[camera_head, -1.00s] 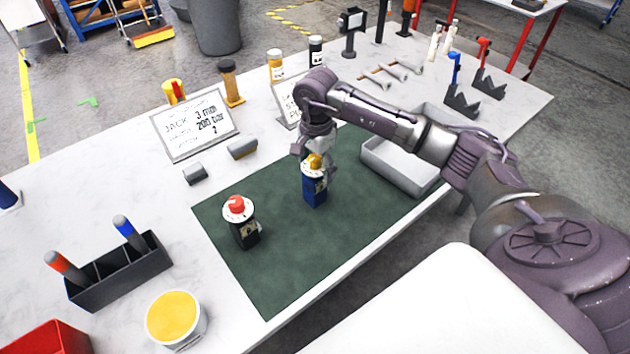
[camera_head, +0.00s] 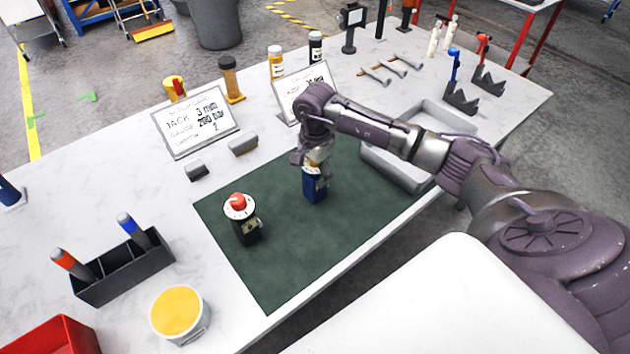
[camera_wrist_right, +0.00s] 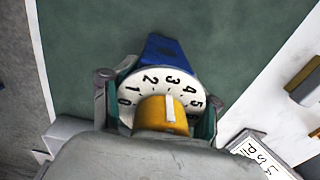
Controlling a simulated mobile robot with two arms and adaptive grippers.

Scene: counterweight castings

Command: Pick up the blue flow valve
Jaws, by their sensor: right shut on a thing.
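The blue flow valve (camera_head: 315,188) stands upright on the dark green mat (camera_head: 275,262). In the right wrist view its blue body (camera_wrist_right: 165,50), white numbered dial (camera_wrist_right: 152,84) and yellow knob (camera_wrist_right: 160,113) show. My right gripper (camera_head: 316,165) comes down over the valve from above and is shut on it. Its fingers (camera_wrist_right: 158,105) sit on either side of the dial. The gripper covers most of the valve's top in the head view. My left gripper is not in view.
A dark valve with a red knob (camera_head: 240,222) stands on the mat to the left. A grey tray (camera_head: 405,178) is right of the gripper. A pen holder (camera_head: 125,270) and yellow-topped tub (camera_head: 180,315) are at the front left. Two written signs (camera_head: 197,122) stand behind.

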